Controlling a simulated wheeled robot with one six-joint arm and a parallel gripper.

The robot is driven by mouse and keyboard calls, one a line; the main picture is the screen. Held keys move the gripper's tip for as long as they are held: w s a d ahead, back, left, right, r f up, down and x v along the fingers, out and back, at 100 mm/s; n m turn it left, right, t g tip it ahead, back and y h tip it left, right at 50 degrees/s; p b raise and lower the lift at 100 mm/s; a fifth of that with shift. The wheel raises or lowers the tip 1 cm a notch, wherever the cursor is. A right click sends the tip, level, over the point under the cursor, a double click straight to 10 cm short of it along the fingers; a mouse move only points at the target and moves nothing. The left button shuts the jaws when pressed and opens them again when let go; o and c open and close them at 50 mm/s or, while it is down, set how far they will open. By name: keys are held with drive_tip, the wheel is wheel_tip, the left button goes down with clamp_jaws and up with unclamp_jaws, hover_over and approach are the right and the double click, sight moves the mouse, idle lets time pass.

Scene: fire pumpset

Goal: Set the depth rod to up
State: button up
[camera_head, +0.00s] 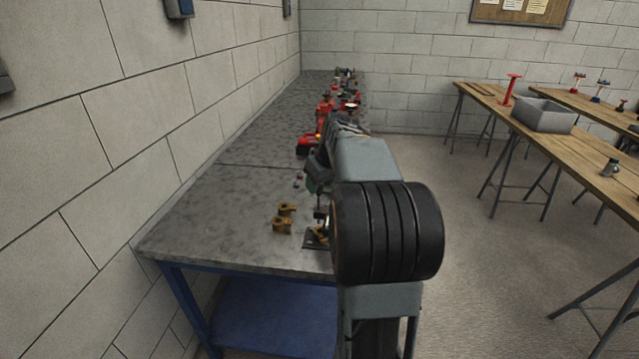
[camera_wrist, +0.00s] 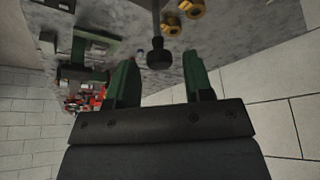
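In the wrist view my gripper (camera_wrist: 161,72) has two green fingers spread wide apart with nothing between them held. A black knob (camera_wrist: 159,58) on the end of a thin grey rod (camera_wrist: 156,22) shows at the gap between the fingertips, and looks apart from both fingers. I cannot tell for sure that this is the depth rod, or whether it is up or down. In the head view my own arm covers most of the machine, and my gripper's fingertips cannot be made out clearly.
Brass-coloured parts (camera_head: 284,217) lie on the grey workbench (camera_head: 190,225), beside the arm. Red fittings (camera_head: 325,105) stand farther back along the bench. A block wall (camera_head: 110,90) runs along its left. Wooden tables (camera_head: 600,160) with a grey bin (camera_head: 545,114) stand right, across open floor.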

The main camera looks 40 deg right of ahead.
drive_tip(key=shift+o, duration=0.3)
drive_tip(key=v, duration=1.3)
drive_tip(key=shift+r+p, duration=0.35)
drive_tip(key=shift+s, duration=0.1)
drive_tip(key=s+a+f+m+g, duration=0.15)
drive_tip(key=a+f+m, duration=0.3)
drive_tip(key=f, duration=0.55)
drive_tip(key=s+a+f+n+p, duration=0.1)
drive_tip(key=s+a+f, duration=0.3)
drive_tip(key=a, duration=0.5)
drive_tip(key=s+a+f+n+p, duration=0.1)
drive_tip(key=s+a+f+n, duration=0.2)
drive_tip(key=s+a, duration=0.3)
drive_tip(key=a, duration=0.4)
drive_tip(key=shift+s+f, duration=0.3)
drive_tip(key=shift+f, duration=0.1)
